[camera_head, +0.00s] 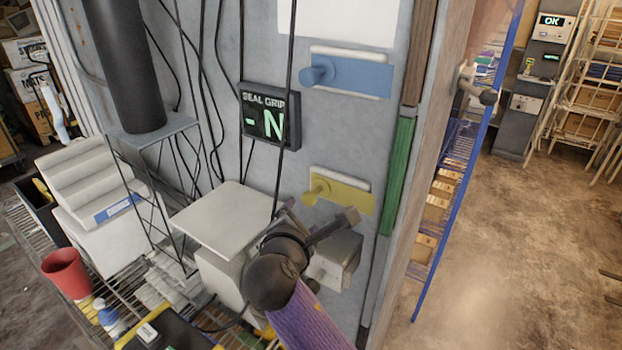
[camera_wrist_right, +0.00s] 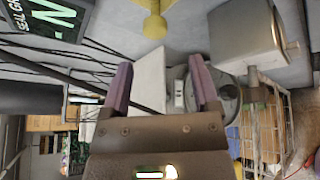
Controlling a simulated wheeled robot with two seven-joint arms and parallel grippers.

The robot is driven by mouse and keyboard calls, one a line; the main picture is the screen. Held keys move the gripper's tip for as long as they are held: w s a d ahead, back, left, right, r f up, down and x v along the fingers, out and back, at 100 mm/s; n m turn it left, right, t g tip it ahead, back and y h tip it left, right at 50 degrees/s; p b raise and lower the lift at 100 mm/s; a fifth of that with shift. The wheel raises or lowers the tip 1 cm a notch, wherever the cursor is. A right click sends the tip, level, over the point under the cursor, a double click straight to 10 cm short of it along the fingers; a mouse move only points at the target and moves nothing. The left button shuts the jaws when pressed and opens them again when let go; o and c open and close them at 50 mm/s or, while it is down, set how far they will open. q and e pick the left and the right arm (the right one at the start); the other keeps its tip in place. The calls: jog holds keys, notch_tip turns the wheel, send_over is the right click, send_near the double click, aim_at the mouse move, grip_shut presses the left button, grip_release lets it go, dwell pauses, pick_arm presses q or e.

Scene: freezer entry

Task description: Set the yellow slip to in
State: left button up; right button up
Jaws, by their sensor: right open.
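The yellow slip (camera_head: 352,198) is a flat yellow plate on a pale backing on the grey wall panel, with a round yellow knob (camera_head: 315,191) at its left end. The knob also shows at the top of the right wrist view (camera_wrist_right: 155,26). My right gripper (camera_head: 316,222) is just below the slip in the head view, apart from the knob. In the right wrist view its two purple fingers (camera_wrist_right: 160,66) are spread with nothing held between them. My left gripper is in neither view.
A similar blue slip (camera_head: 362,76) with a blue knob is higher on the panel. A dark SEAL GRIP display (camera_head: 268,117) reads "- N". A grey box (camera_head: 337,262) sits below the yellow slip. Black cables hang left, and a white board (camera_head: 222,218) lies left of my gripper.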

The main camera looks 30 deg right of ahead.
aim_at(311, 194)
jog(key=x, duration=0.6)
jog(key=b+x, duration=0.1)
jog(key=x, duration=0.2)
jog(key=shift+w+d+r, duration=0.25)
jog(key=shift+w+d, duration=0.1)
grip_shut()
jog(key=shift+r, duration=0.15)
dwell(0.8)
